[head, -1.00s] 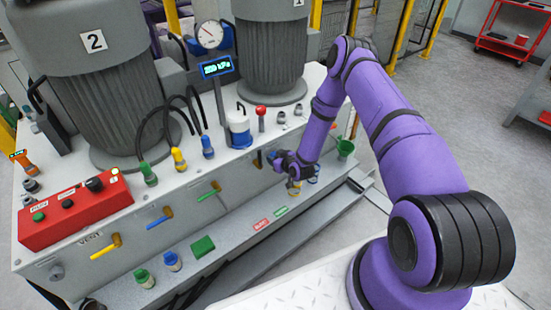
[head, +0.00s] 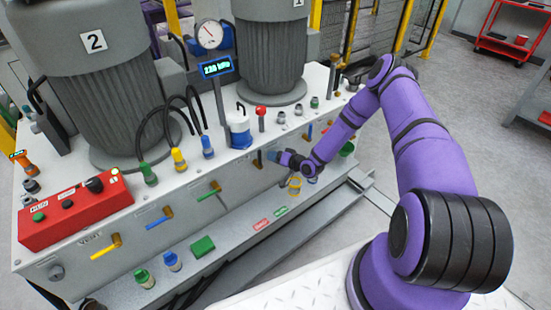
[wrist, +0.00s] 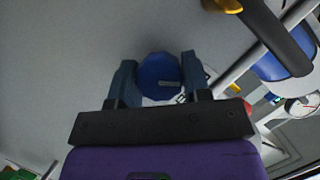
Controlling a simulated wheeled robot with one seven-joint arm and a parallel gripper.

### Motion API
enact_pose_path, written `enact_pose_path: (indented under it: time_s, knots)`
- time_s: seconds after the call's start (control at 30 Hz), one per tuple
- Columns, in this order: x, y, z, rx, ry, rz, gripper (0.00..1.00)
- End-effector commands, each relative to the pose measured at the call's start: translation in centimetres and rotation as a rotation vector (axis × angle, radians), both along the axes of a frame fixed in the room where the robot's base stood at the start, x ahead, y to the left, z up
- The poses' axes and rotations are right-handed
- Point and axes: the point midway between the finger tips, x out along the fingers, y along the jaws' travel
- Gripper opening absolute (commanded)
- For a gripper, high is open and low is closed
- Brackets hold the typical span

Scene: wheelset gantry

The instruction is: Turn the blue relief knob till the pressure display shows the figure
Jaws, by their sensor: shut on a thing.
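The blue relief knob (wrist: 158,75) sits between the two fingers of my gripper (wrist: 157,80) in the wrist view, with a finger against each side. My gripper is shut on it. In the head view my gripper (head: 276,156) is at the front face of the machine, and the knob is mostly hidden there. The pressure display (head: 216,67) is a small blue-framed screen on a post; it seems to read about 228 kPa, but the digits are small. A round dial gauge (head: 209,34) stands above it.
A blue and white canister (head: 238,130) and a red-topped lever (head: 261,114) stand on the machine top. A yellow cup (head: 294,186) is just below my gripper. Coloured valve handles, such as a green one (head: 208,192), stick out left along the front face.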

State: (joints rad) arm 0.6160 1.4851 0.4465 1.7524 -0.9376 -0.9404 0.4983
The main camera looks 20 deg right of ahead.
Motion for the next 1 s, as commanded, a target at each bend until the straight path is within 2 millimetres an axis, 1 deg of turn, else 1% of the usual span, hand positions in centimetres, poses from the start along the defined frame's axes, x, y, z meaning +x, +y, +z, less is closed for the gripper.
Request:
enact_pose_path:
  time_s: [0.3,0.87,0.9,1.0]
  knots:
    - [0.05,-0.17,-0.04,0.128,0.034,-0.003,0.20]
    - [0.06,-0.18,-0.02,0.157,0.042,-0.003,0.20]
    - [0.06,-0.18,-0.02,0.157,0.042,-0.003,0.49]
    - [0.05,-0.16,-0.02,0.156,0.042,-0.003,0.69]
